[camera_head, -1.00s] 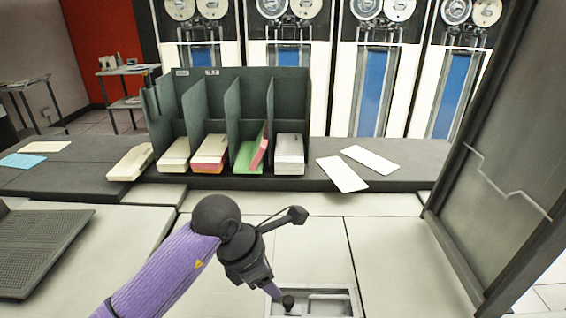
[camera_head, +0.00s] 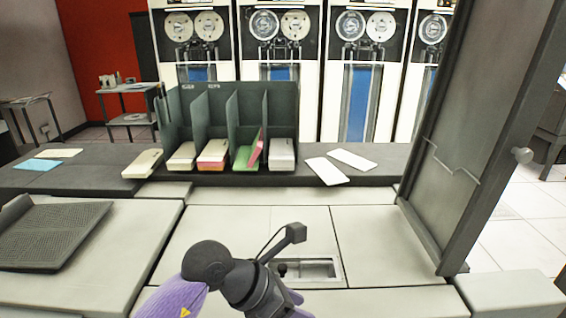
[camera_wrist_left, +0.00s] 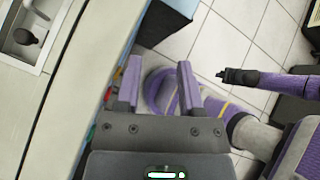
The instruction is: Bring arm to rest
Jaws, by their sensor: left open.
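My left gripper (camera_head: 297,306) is at the bottom of the head view, over the front of the pale machine top and in front of the recessed tray. Its fingertips are partly cut off there. In the left wrist view my left gripper (camera_wrist_left: 158,85) shows two purple fingers spread apart with nothing between them. They point over the machine's side edge toward the floor and my purple body. A purple arm of mine with a dark gripper (camera_wrist_left: 236,76) reaches in from the right of that view. It looks like my right one, and its jaws are too small to read.
A recessed metal tray (camera_head: 315,268) with a black knob (camera_head: 282,269) lies in the machine top. A dark green card rack (camera_head: 230,115) holds card stacks on the grey ledge. Two white cards (camera_head: 327,171) lie beside it. A tall grey panel (camera_head: 475,150) stands at the right.

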